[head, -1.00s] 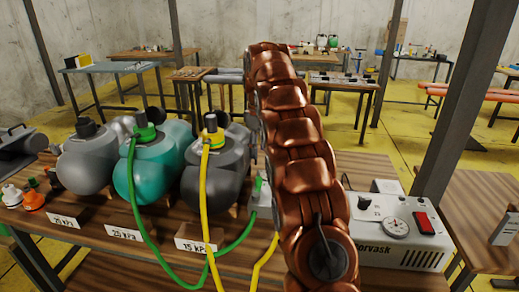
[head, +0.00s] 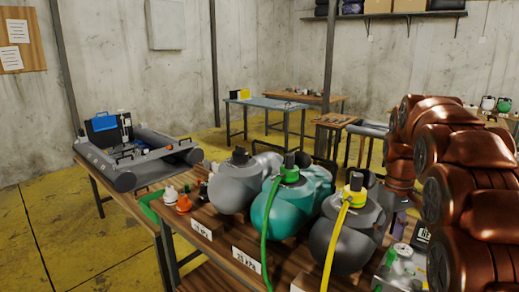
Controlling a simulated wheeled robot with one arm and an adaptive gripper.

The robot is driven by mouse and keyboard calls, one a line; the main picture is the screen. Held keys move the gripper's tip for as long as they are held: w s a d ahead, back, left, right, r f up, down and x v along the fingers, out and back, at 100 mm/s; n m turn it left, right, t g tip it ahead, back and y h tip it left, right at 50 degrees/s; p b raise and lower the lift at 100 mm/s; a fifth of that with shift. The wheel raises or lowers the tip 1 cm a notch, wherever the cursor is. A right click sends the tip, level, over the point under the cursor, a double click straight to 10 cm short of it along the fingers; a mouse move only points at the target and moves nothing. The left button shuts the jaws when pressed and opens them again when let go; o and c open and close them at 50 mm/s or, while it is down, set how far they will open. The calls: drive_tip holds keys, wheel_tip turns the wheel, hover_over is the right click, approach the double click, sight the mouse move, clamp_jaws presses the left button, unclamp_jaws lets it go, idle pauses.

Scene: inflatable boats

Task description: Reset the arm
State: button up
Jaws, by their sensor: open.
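My copper-coloured arm (head: 450,170) fills the right side of the head view, bent in thick segments. My gripper cannot be made out; it is hidden behind the arm or outside the picture. Left of the arm, a wooden bench carries a grey float tube (head: 235,190), a teal one (head: 295,205) and a dark grey one (head: 345,235). A green hose (head: 266,235) runs from the teal tube's valve and a yellow hose (head: 332,245) from the dark grey tube's valve.
A grey inflatable boat (head: 150,165) lies on a table at the left. Small orange and white fittings (head: 182,198) stand at the bench's left end. A blue-topped table (head: 275,103) stands farther back. Yellow floor (head: 70,235) is open at the left.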

drive_tip(key=s+a+f+m+p, duration=0.1)
drive_tip(key=s+a, duration=0.3)
drive_tip(key=s, duration=0.7)
drive_tip(key=s+a+f+m+p, duration=0.1)
drive_tip(key=s+a+f, duration=0.2)
drive_tip(key=s, duration=0.8)
drive_tip(key=s+a+f+m+g+p, duration=0.1)
drive_tip(key=s+a+f, duration=0.2)
drive_tip(key=s+a, duration=0.3)
drive_tip(key=s, duration=0.5)
drive_tip(key=shift+s, duration=0.1)
drive_tip(key=shift+c, duration=0.4)
